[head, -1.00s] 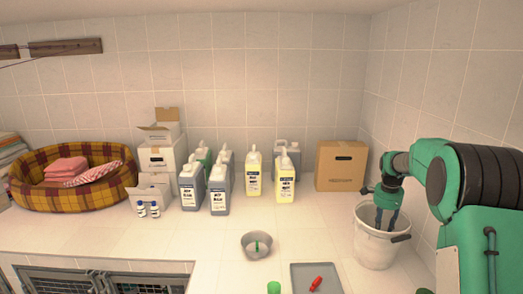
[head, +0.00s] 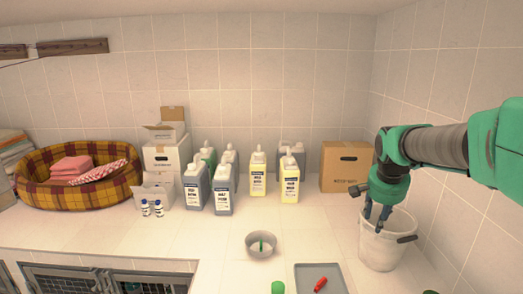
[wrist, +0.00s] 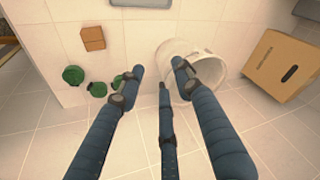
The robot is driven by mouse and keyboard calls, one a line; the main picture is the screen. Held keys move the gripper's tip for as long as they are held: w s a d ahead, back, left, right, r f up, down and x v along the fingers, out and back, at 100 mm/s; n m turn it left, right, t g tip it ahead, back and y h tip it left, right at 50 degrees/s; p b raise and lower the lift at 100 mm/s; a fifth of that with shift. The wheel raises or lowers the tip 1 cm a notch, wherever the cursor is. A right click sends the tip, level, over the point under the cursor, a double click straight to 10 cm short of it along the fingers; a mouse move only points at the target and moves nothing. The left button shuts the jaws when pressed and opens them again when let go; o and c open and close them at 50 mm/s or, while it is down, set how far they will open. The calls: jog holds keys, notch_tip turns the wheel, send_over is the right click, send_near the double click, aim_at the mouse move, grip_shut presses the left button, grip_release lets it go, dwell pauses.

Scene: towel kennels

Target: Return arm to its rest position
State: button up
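My gripper (head: 377,212) is at the end of my green and grey arm, at the right of the head view. Its dark fingers point down at the mouth of a white bucket (head: 380,252), and the tips are at about rim height. In the wrist view the fingers of my gripper (wrist: 160,78) are spread apart with nothing held between them. The white bucket (wrist: 205,72) shows behind the right finger, and its inside is mostly hidden.
A cardboard box (head: 346,167) stands behind the bucket. Several jugs (head: 222,190) stand along the back wall. A metal bowl (head: 261,246) and a grey tray (head: 330,271) with a red item (head: 320,284) are at the front. A plaid pet bed (head: 40,194) is far left.

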jog(key=s+a+f+n, duration=0.1)
jog(key=s+a+n, duration=0.2)
jog(key=s, duration=0.8)
jog(key=s+a+f+n+t+y+b, duration=0.1)
jog(key=s+a+f+n, duration=0.1)
jog(key=s+a, duration=0.4)
jog(key=s+a+f+n+b, duration=0.1)
jog(key=s+a+n, duration=0.2)
jog(key=s, duration=1.3)
jog(key=shift+a+f+n+t+y, duration=0.4)
jog(key=shift+a, duration=0.3)
